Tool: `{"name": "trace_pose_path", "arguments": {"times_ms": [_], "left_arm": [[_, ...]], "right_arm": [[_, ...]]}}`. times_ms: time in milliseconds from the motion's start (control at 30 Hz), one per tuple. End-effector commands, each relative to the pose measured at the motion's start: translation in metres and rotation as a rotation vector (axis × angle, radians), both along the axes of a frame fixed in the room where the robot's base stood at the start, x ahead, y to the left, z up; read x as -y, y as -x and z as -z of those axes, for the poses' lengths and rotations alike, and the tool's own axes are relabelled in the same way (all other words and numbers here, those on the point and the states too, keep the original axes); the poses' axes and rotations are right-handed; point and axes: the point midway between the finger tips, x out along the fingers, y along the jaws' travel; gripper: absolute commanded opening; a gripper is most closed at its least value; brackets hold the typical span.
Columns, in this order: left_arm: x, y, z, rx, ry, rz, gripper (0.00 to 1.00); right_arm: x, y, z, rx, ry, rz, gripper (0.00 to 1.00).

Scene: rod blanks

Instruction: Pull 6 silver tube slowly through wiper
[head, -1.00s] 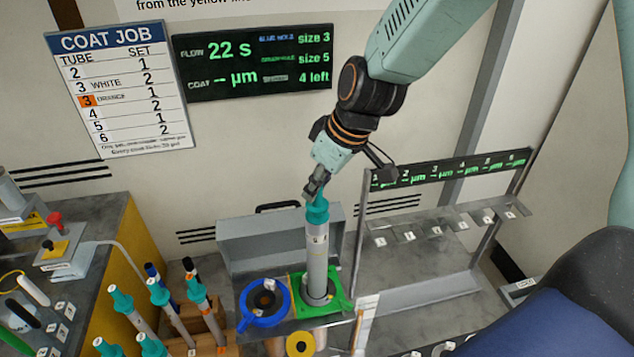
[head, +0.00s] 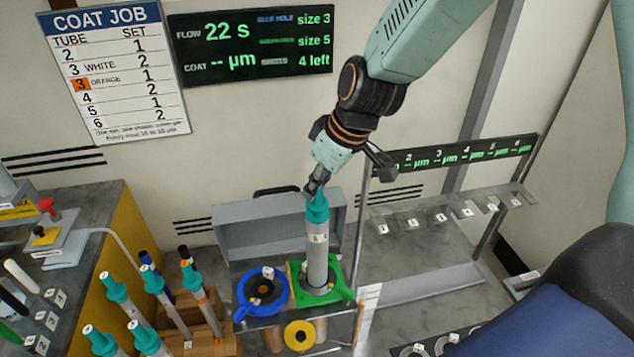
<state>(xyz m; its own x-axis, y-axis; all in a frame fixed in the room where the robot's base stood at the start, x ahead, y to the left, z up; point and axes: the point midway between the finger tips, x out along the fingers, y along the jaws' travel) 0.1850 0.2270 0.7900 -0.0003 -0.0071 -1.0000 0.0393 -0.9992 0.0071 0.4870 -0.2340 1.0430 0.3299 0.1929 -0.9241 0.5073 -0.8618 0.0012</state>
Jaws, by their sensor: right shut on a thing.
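A silver tube (head: 317,262) with a teal top fitting stands upright in the opening of the green wiper (head: 338,284). My right gripper (head: 317,187) comes down from above and is shut on the teal fitting at the tube's top. A small pale label on the tube is too small to read surely. The tube's lower end is hidden in and below the green wiper. A blue wiper (head: 262,289) sits just left of the green one with no tube standing in it. My left gripper is not in view.
Several teal-topped tubes (head: 118,290) stand in a wooden rack at lower left. A numbered hanging rack (head: 440,212) with no tubes on it is at right. An open grey case (head: 270,232) lies behind the wipers. A job board (head: 115,70) and display (head: 250,45) are on the wall.

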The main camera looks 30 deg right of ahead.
Motion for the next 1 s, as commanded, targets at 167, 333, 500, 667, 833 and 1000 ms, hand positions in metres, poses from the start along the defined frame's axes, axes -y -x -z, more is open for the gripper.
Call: {"name": "trace_pose_path", "arguments": {"times_ms": [167, 333, 500, 667, 833, 1000], "left_arm": [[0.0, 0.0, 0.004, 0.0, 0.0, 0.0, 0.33], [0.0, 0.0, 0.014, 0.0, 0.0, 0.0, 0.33], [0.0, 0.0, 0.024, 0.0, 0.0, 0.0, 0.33], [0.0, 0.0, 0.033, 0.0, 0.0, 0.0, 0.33], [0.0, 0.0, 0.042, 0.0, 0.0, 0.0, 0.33], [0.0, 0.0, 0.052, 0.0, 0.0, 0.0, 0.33]], "right_arm": [[0.0, 0.0, 0.004, 0.001, 0.0, 0.0, 0.0], [0.0, 0.0, 0.015, 0.0, 0.0, 0.0, 0.0], [0.0, 0.0, 0.025, 0.0, 0.0, 0.0, 0.0], [0.0, 0.0, 0.035, 0.001, -0.001, 0.0, 0.0], [0.0, 0.0, 0.045, 0.001, -0.001, 0.0, 0.0], [0.0, 0.0, 0.055, 0.001, -0.001, 0.0, 0.0]]}}
